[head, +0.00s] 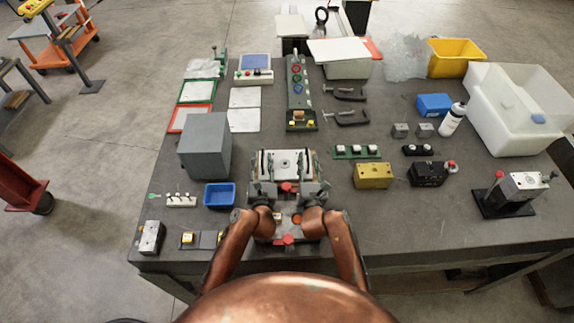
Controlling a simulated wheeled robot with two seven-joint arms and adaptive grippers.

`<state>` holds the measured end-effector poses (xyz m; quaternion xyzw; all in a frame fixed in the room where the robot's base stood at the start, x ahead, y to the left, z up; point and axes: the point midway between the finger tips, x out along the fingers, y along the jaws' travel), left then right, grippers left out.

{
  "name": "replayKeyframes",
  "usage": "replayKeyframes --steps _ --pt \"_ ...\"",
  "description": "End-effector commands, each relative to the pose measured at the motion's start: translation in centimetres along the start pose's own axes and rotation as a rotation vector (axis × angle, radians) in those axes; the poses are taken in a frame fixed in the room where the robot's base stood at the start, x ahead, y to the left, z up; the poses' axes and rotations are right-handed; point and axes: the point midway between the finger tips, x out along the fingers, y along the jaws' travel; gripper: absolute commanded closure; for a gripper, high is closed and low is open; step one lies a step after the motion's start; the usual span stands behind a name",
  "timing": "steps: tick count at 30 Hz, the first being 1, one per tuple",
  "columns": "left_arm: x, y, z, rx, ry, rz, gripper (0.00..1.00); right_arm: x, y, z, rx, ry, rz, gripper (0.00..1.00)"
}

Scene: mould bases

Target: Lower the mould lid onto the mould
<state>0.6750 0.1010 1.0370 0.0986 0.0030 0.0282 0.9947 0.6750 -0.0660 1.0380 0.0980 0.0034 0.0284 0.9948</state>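The mould lid appears to be the grey block with a pale plate and central hole (284,161), raised behind the mould near the table's front edge. The mould (288,229) appears to be the lower grey body in front of it, with an orange spot and red knobs. My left gripper (268,215) is at the left side of this assembly, and my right gripper (309,215) is at its right side. My copper hands hide the fingers, so grip and contact are unclear. The gap between lid and mould is also unclear.
A grey box (205,145) and a blue tray (219,195) stand left of the mould. A yellow block (373,176) and a black block (427,174) lie to the right. Clamps, bins and panels fill the back. The front right of the table (410,225) is mostly clear.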

Motion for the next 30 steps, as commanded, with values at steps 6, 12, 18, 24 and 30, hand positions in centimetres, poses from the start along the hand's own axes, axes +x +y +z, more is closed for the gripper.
replayKeyframes --steps 6,12,18,24,30 --pt "1.03 -0.03 0.03 0.0 0.0 0.0 0.72 1.03 -0.03 0.07 0.0 -0.001 0.0 0.71" --pt "1.05 -0.1 0.05 -0.001 0.0 -0.001 0.72 1.02 -0.11 0.06 0.0 -0.001 -0.001 0.71" --pt "1.04 -0.13 0.05 -0.001 0.0 -0.002 0.84 1.0 -0.15 0.05 0.0 -0.001 -0.002 0.83" --pt "1.04 -0.12 0.06 -0.001 -0.001 -0.002 0.97 0.99 -0.13 0.05 0.0 -0.001 -0.002 0.96" --pt "1.03 -0.09 0.05 -0.001 0.0 -0.001 1.0 1.0 -0.14 0.03 0.0 0.0 -0.002 1.0"
